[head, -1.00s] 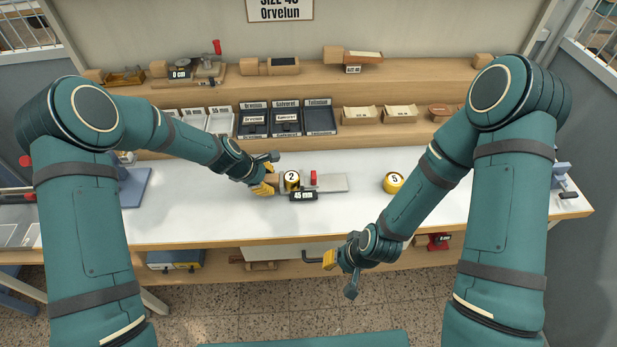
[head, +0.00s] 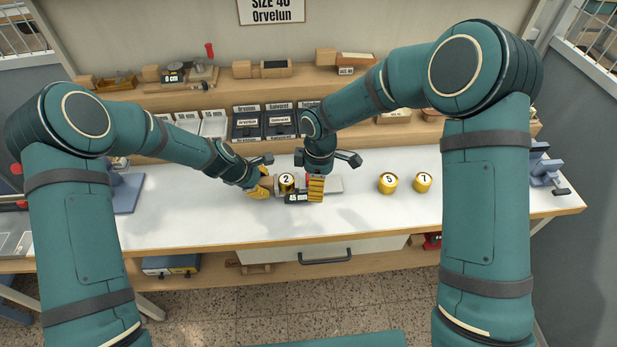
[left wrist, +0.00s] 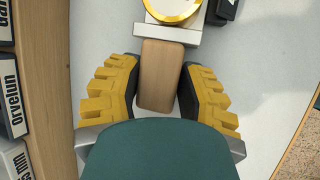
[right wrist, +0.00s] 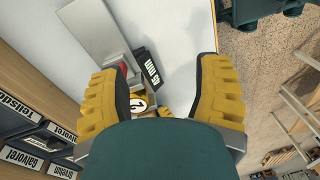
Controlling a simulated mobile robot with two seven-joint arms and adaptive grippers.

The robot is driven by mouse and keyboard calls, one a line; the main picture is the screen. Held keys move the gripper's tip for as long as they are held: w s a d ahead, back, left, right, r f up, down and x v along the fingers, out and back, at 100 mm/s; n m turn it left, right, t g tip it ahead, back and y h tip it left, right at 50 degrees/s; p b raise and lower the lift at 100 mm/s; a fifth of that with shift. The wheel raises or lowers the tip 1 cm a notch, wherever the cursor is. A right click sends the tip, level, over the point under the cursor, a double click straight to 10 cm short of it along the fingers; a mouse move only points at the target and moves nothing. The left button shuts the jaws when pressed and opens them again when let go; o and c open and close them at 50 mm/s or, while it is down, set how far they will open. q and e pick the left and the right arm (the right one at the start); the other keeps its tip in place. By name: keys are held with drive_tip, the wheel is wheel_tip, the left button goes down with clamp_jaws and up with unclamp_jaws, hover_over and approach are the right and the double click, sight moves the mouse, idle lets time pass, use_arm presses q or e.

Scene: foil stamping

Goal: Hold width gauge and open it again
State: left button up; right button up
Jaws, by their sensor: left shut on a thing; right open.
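The width gauge has a wooden handle (left wrist: 161,75), a metal bar (right wrist: 92,30), a dark display (head: 299,197) reading 45 mm and a red part (right wrist: 122,67). It lies on the white table. A gold roll marked 2 (head: 286,181) sits at the gauge's jaws; I cannot tell whether both jaws touch it. My left gripper (head: 264,187) is shut on the wooden handle, one finger along each side in the left wrist view. My right gripper (head: 317,187) is open above the gauge, by the red part. In the right wrist view its fingers are wide apart, and contact is unclear.
Gold rolls marked 5 (head: 388,183) and 7 (head: 422,182) stand on the table to the right. Dark labelled trays (head: 280,122) line the shelf behind. A blue stand (head: 543,168) is at the right end. The front of the table is clear.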

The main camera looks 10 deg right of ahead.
sight(309, 176)
drive_tip(key=w+a+r+n+t, duration=0.1)
drive_tip(key=w+a+r+n, duration=0.1)
drive_tip(key=w+r, duration=0.4)
drive_tip(key=f, duration=0.8)
drive_tip(key=w+f, duration=0.1)
drive_tip(key=f, duration=0.3)
drive_tip(key=shift+d, duration=0.25)
clamp_jaws()
drive_tip(key=shift+s, duration=0.1)
